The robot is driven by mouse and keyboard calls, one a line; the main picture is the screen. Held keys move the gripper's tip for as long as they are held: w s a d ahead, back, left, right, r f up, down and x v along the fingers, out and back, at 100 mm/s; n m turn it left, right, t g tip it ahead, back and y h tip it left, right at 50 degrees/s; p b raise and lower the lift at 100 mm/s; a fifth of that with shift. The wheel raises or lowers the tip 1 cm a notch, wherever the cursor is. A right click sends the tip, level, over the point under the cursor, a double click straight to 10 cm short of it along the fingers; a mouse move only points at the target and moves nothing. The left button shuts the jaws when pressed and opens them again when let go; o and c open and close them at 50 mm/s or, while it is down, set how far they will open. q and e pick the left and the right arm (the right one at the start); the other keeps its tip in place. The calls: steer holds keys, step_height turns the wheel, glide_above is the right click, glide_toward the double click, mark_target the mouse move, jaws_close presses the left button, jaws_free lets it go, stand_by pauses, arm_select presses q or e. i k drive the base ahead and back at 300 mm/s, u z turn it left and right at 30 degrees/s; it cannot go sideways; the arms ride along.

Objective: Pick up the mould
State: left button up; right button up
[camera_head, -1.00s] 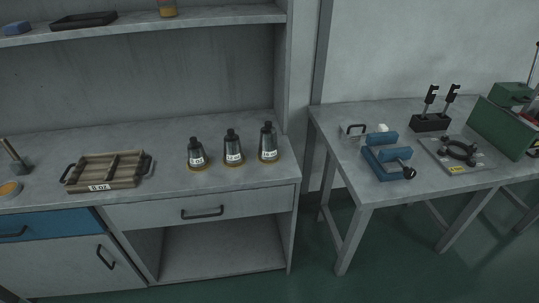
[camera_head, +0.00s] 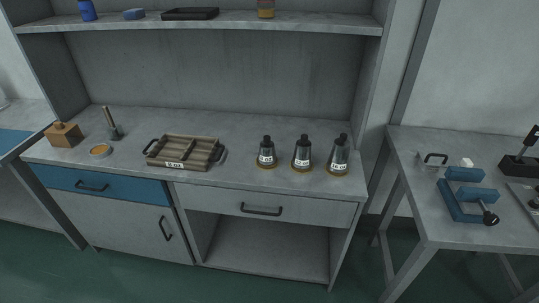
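Each stands on an orange-brown ring. The labels are too small to read surely. Neither of my grippers is in view.
The cabinet top (camera_head: 235,125) is clear behind the moulds. A shelf (camera_head: 220,21) overhangs the back. A separate table (camera_head: 410,150) at right holds a blue device (camera_head: 466,195).

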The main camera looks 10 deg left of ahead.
mark_target(267, 158)
steer(key=k, duration=0.55)
steer(key=u, duration=1.1)
steer(key=i, duration=1.9)
steer(key=z, duration=0.65)
